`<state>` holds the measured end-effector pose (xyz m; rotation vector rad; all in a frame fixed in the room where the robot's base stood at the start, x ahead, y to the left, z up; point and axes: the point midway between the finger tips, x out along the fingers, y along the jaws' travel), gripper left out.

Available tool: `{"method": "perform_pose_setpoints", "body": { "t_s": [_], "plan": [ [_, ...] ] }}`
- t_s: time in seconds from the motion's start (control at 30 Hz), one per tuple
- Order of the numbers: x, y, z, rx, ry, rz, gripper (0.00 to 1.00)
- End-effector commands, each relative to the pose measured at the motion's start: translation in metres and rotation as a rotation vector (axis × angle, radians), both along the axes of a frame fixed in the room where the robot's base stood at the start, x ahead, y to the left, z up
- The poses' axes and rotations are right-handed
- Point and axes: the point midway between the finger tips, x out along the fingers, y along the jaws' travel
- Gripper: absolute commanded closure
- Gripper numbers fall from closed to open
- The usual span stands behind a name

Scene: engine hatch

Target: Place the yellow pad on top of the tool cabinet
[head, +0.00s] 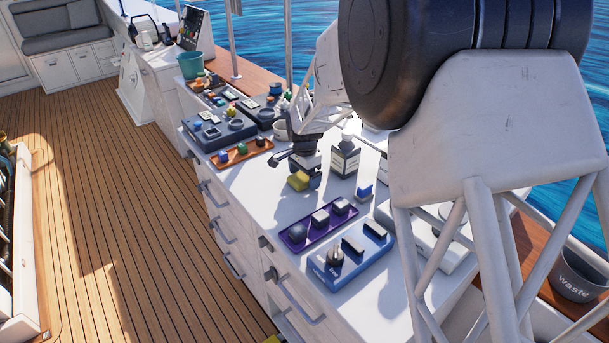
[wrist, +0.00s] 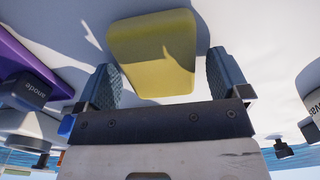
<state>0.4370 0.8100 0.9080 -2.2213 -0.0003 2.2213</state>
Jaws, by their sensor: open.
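The yellow pad (head: 299,181) is a small rounded block at the middle of the white-topped cabinet with drawers (head: 240,195), which I take to be the tool cabinet. My gripper (head: 303,168) is low over the white top, right at the pad. In the wrist view, the pad (wrist: 152,50) shows large between and just beyond the two blue-grey fingers of my gripper (wrist: 163,85). The jaws are open, with a visible gap at least on the right side. I cannot tell whether the pad touches the white top.
A dark bottle (head: 345,158) stands close right of my gripper. A purple tray (head: 319,225) and a blue block holder (head: 347,252) lie nearer. An orange tray (head: 240,152) lies behind to the left. Bare white top shows left of the pad.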

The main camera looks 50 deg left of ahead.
Motion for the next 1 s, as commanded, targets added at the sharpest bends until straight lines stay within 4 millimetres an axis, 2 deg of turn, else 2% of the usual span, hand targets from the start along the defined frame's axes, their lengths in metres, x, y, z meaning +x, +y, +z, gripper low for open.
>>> {"method": "perform_pose_setpoints", "body": {
  "t_s": [0.17,0.37,0.8,1.0],
  "plan": [
    [0.000,0.000,0.004,0.001,0.000,0.000,0.06],
    [0.000,0.000,0.019,0.001,0.000,0.000,0.06],
    [0.000,0.000,0.086,0.002,-0.001,0.000,0.06],
    [0.000,0.000,0.110,0.001,0.000,0.000,0.06]
  ]
}}
